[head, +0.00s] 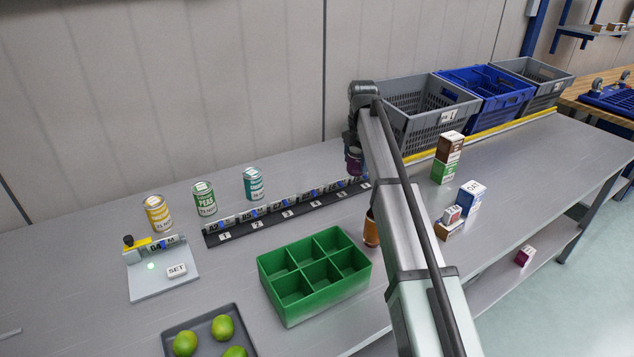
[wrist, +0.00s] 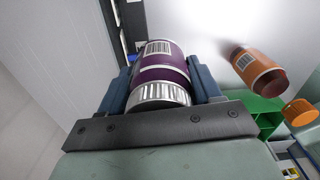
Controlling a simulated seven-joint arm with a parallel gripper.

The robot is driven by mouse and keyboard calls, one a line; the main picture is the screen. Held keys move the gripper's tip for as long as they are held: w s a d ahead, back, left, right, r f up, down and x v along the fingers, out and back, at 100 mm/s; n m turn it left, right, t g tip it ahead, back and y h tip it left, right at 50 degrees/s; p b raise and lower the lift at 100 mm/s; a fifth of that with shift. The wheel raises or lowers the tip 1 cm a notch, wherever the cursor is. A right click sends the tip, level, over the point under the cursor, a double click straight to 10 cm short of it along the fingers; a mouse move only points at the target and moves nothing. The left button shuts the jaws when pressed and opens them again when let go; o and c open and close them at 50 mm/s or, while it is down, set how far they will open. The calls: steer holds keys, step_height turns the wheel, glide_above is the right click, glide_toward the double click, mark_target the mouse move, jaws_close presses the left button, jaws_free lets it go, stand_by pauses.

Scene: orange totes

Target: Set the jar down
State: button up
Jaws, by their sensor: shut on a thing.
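A purple jar (head: 354,161) with a ribbed silver lid and a white barcode label is held in my gripper (head: 354,146). In the wrist view the jar (wrist: 160,66) sits between the two blue fingers of my gripper (wrist: 162,76), which are shut on it, with its lid toward the palm. In the head view the jar is near the right end of the black numbered rack (head: 285,217), at the back of the table. My arm hides part of this area. I cannot tell whether the jar's base touches anything.
An orange jar (head: 371,231) stands partly behind my arm, beside the green divided tray (head: 318,296). Stacked boxes (head: 446,158) and a grey crate (head: 425,108) are to the right.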

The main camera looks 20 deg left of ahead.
steer(key=w+a, duration=0.4)
steer(key=a, duration=0.3)
steer(key=w+a, duration=0.4)
steer(key=a, duration=0.4)
steer(key=shift+n, duration=0.3)
steer(key=shift+f, duration=5.35)
steer(key=shift+f, duration=0.15)
steer(key=o, duration=1.3)
steer(key=shift+o, duration=0.2)
step_height(320, 180, up, 12)
